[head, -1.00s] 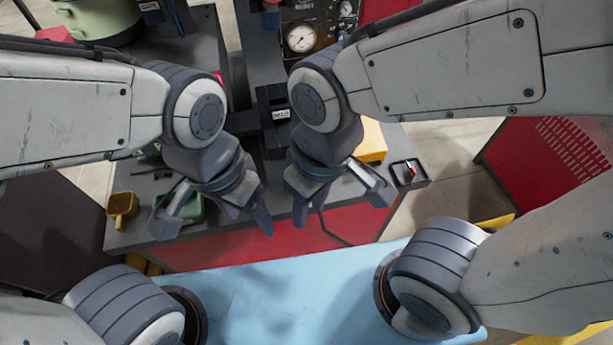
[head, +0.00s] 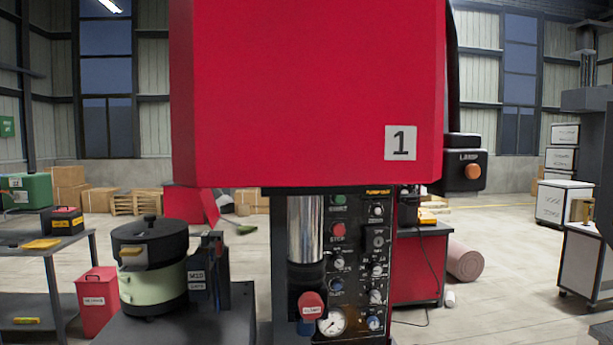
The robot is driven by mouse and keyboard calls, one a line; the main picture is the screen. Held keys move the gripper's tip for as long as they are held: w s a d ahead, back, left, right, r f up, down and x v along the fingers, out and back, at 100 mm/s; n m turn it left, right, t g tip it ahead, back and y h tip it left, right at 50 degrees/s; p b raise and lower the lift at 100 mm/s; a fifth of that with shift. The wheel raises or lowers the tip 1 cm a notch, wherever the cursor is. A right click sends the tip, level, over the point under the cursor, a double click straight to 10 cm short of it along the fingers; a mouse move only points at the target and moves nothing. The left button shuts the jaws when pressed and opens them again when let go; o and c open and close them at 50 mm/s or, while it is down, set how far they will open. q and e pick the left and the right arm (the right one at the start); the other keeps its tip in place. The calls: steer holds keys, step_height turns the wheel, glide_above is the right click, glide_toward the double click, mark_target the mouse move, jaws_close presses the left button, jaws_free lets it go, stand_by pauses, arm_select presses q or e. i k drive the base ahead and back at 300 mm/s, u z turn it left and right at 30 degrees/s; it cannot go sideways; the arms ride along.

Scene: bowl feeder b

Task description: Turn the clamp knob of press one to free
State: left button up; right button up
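Press one (head: 300,90) fills the upper middle of the head view, a large red housing with a "1" plate. Below it are a shiny steel ram (head: 304,228) and a dark control panel (head: 357,262) with buttons, small knobs and a gauge (head: 332,321). A red knob (head: 311,303) with a small white label sits at the ram's lower end, beside the panel. The label is too small to read, so I cannot tell for certain that this is the clamp knob, or its setting. Neither of my grippers is in view.
A bowl feeder (head: 150,265) stands on a dark surface left of the press. A lamp box (head: 468,170) with an orange button hangs at right. A shelf (head: 45,250) is far left, with a red bin (head: 97,300) beside it. Open floor (head: 500,270) lies at right.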

mark_target(310, 305)
steer(key=z, duration=1.95)
steer(key=k, duration=1.55)
steer(key=u, duration=1.9)
steer(key=i, duration=0.5)
steer(key=u, duration=0.05)
